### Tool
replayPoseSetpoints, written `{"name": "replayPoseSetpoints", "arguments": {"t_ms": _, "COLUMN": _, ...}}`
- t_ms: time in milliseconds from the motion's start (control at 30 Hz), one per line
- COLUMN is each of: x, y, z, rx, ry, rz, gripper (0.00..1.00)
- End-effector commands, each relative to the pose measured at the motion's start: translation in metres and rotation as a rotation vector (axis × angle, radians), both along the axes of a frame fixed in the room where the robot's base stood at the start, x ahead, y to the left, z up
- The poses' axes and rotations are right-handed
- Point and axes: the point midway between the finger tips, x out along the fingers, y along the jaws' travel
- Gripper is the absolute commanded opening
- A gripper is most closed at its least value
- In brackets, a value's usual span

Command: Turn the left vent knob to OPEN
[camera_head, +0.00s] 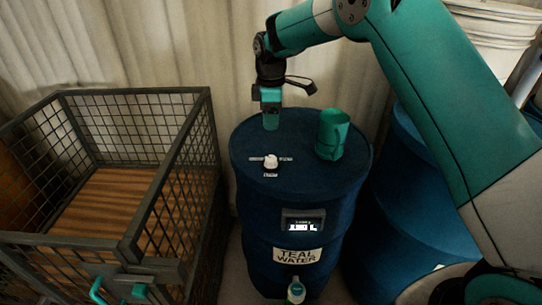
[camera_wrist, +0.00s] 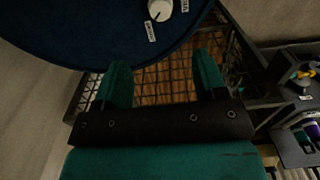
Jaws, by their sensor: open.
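A white vent knob (camera_head: 271,161) sits on top of the blue drum (camera_head: 262,215) that bears a "TEAL WATER" label. Small white label strips lie around the knob; their words are too small to read surely, so I cannot tell its setting. In the wrist view the knob (camera_wrist: 159,10) is at the top edge, partly cut off, beyond my fingertips. My gripper (camera_head: 270,122) hangs above the far part of the drum top, behind the knob and apart from it. In the wrist view its two green fingers (camera_wrist: 162,75) are spread with nothing between them.
A teal cup-like container (camera_head: 332,136) stands on the drum top, right of the knob. A wire-mesh cage (camera_head: 186,150) with a wooden floor stands left of the drum. Another blue drum (camera_head: 415,200) is at right, partly behind my arm. A pale curtain wall is close behind.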

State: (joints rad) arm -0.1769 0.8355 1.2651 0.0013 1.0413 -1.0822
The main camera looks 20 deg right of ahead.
Motion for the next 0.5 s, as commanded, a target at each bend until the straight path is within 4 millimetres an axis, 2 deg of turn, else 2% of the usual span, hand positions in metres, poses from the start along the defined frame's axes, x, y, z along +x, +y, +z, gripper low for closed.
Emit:
{"name": "replayPoseSetpoints", "arguments": {"t_ms": 300, "x": -0.001, "y": 0.000, "z": -0.073, "rx": 0.000, "ry": 0.005, "rz": -0.001, "gripper": 0.65}}
{"name": "replayPoseSetpoints", "arguments": {"t_ms": 500, "x": -0.001, "y": 0.000, "z": -0.114, "rx": 0.000, "ry": 0.004, "rz": -0.001, "gripper": 0.65}}
